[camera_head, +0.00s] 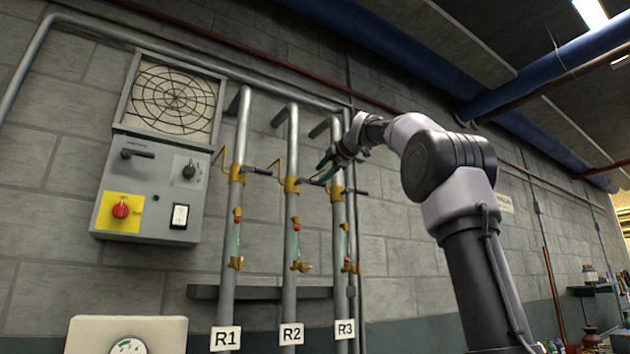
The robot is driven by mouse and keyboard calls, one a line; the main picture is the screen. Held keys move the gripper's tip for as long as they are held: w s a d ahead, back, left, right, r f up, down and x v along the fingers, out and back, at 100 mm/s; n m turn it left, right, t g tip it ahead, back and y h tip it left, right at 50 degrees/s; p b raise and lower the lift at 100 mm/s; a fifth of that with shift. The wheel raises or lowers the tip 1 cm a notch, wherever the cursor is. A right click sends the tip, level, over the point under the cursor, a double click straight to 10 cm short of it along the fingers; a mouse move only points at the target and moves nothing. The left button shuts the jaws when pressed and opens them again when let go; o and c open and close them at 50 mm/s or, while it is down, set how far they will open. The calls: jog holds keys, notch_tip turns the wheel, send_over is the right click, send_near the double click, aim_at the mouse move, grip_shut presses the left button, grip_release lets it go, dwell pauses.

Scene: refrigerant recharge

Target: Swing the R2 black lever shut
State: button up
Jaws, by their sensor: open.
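The R2 pipe (287,220) is the middle of three upright grey pipes, with its R2 label (291,334) low on it. A brass valve (292,185) sits on it, and the R2 black lever (313,182) sticks out to the right from this valve, across the pipe.
The R1 pipe (232,215) and R3 pipe (339,225) flank R2. Black levers stick out from R1 (257,171) and R3 (357,192). Brass-ended sight glasses sit below the valves. A grey control box (150,195) hangs at left.

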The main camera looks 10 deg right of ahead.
jog(key=v, duration=0.3)
jog(key=shift+s+d, duration=0.15)
jog(key=shift+s, duration=0.2)
jog(key=s+f+m+g+h, duration=0.1)
jog(key=s+f+m, duration=0.7)
jog(key=f, duration=0.8)
jog(key=s+a+f+m+g+h, duration=0.1)
jog(key=s+f+m+g, duration=0.3)
jog(key=s+f+m, duration=0.5)
jog(key=s+f+m+g, duration=0.2)
jog(key=s+f+m, duration=0.7)
jog(key=f, duration=1.5)
jog(key=s, duration=0.5)
jog(key=shift+a+f+g+h, duration=0.2)
jog(key=shift+g+h, duration=0.2)
